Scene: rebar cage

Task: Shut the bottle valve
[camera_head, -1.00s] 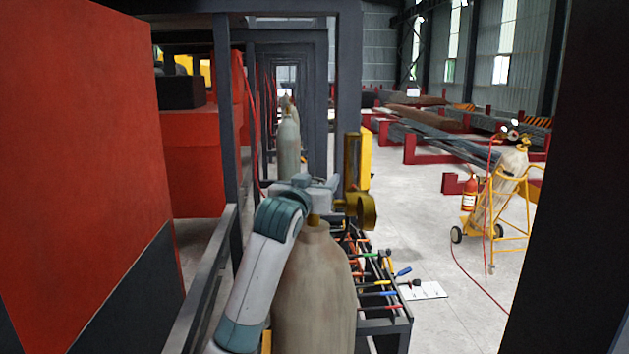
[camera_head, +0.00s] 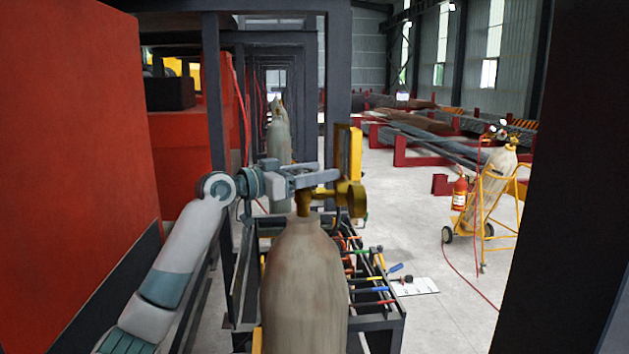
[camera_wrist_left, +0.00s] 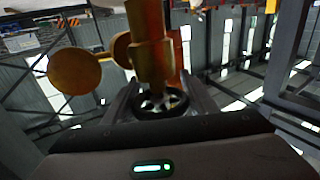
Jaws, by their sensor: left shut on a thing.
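A tall pale grey-beige gas bottle (camera_head: 304,285) stands upright in front of me in the head view. Its brass valve (camera_head: 305,203) is on top, with a round brass gauge piece (camera_head: 355,197) to the right. My left gripper (camera_head: 318,179) lies level over the valve top, reaching in from the left. In the left wrist view, its two fingers (camera_wrist_left: 158,103) are on either side of the dark spoked valve handwheel (camera_wrist_left: 162,104), shut on it. The handwheel is hidden by the gripper in the head view. My right gripper is not in view.
A rack with tools (camera_head: 370,290) stands right behind the bottle. A red machine (camera_head: 80,120) and dark frame posts close off the left. A dark post (camera_head: 575,170) fills the right. A yellow cart (camera_head: 497,195) with another bottle stands on open floor at right.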

